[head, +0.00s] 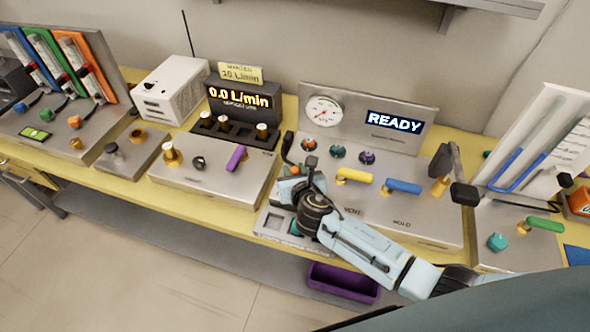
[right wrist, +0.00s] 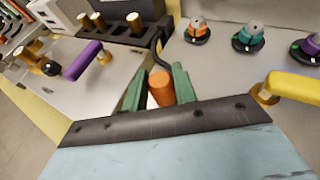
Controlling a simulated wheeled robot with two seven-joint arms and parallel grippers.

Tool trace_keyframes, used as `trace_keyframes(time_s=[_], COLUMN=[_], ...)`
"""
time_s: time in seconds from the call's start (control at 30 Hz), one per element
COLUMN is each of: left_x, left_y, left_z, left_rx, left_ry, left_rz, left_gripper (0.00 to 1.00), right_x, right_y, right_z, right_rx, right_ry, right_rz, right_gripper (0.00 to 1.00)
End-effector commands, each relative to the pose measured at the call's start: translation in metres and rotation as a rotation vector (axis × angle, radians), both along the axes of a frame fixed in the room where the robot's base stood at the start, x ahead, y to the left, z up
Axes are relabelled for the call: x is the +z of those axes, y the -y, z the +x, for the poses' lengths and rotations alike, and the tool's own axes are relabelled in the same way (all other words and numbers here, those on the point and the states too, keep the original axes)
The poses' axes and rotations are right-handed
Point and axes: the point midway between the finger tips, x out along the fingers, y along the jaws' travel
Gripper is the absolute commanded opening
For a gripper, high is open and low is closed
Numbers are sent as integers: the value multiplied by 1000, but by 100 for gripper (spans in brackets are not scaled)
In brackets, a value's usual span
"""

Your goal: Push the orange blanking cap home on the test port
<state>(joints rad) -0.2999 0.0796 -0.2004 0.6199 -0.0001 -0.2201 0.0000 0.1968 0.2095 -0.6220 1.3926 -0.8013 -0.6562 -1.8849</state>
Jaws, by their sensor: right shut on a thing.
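My right gripper (head: 291,171) reaches in over the bench at the left edge of the panel with the READY display. A small orange patch of the cap (head: 294,170) shows in the head view. My left gripper is not in view.
A yellow lever (head: 355,176) and a blue lever (head: 403,187) stand right of the gripper. A purple lever (head: 236,158) is on the left panel. Coloured knobs (head: 338,152) and a dial gauge (head: 323,111) are behind. A purple bin (head: 343,284) is below the bench.

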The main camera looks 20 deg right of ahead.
Motion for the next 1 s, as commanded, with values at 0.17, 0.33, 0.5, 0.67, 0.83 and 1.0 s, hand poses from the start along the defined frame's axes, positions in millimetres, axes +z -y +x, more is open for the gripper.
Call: trace_keyframes(time_s=[0.17,0.33,0.5,0.67,0.83,1.0], left_x=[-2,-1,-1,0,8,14], left_y=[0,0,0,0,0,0], left_z=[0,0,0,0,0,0], left_rx=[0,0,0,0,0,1], left_ry=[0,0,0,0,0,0], left_rz=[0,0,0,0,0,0], left_gripper=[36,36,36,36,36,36], right_x=[-4,-3,-3,0,10,24], right_y=[0,0,0,0,-2,-4], right_z=[-1,-1,0,-6,-29,-63], right_rx=[-1,0,0,0,1,2], right_ry=[-3,-2,-1,-1,-3,-3], right_rz=[0,-1,-1,-1,0,-1], right_gripper=[37,53,53,53,53,53])
